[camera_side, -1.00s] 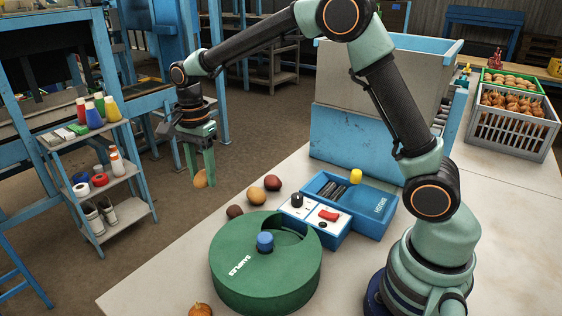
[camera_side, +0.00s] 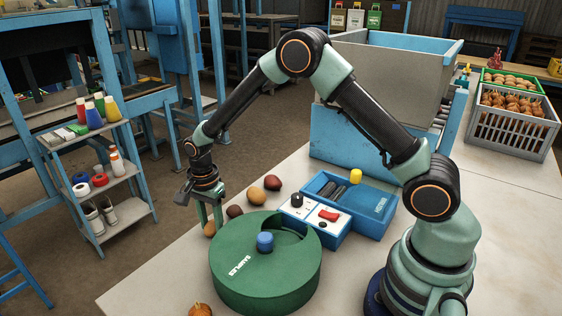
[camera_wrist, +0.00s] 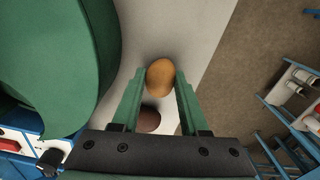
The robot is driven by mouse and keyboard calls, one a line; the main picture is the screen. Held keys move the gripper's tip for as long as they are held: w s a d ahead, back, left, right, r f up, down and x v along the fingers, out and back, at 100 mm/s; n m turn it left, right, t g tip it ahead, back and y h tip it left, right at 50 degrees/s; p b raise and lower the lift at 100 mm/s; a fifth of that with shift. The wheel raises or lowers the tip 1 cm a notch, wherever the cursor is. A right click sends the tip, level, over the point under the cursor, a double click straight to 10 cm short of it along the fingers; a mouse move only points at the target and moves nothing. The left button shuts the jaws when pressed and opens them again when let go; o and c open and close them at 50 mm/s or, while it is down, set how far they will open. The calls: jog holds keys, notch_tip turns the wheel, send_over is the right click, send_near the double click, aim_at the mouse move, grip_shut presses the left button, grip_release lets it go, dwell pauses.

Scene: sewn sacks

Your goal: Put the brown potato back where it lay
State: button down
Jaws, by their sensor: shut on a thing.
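The brown potato (camera_side: 209,229), a tan-yellow oval, is between the fingertips of my gripper (camera_side: 208,222), low at the table's left edge, beside the green round SAMPLES container (camera_side: 235,285). In the wrist view the potato (camera_wrist: 160,75) sits between the two green fingers of my gripper (camera_wrist: 161,82), which are shut on it. It looks at or just above table level; I cannot tell whether it touches the table.
A dark red potato (camera_side: 234,211) lies close by; it also shows in the wrist view (camera_wrist: 149,119). A tan potato (camera_side: 256,195) and another dark red one (camera_side: 272,183) lie farther back. A blue control box (camera_side: 318,220) stands to the right. The table edge is near.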

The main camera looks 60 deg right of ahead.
aim_at(211, 223)
jog(key=shift+f, duration=0.15)
jog(key=shift+c, duration=2.1)
grip_release()
jog(key=s+d+r+n+t, duration=0.1)
jog(key=s+d+r+n, duration=0.15)
jog(key=r, duration=0.85)
jog(key=s+d+r+n+t, duration=0.1)
jog(key=s+r+n, duration=0.3)
jog(key=r, duration=0.7)
jog(key=s+d+r+n+t, duration=0.2)
jog(key=s+n+t, duration=0.1)
jog(key=s+n, duration=0.6)
jog(key=shift+s+d+t, duration=0.3)
jog(key=shift+s+d, duration=0.05)
jog(key=shift+s, duration=1)
jog(key=shift+r+n, duration=0.15)
jog(key=shift+n, duration=0.1)
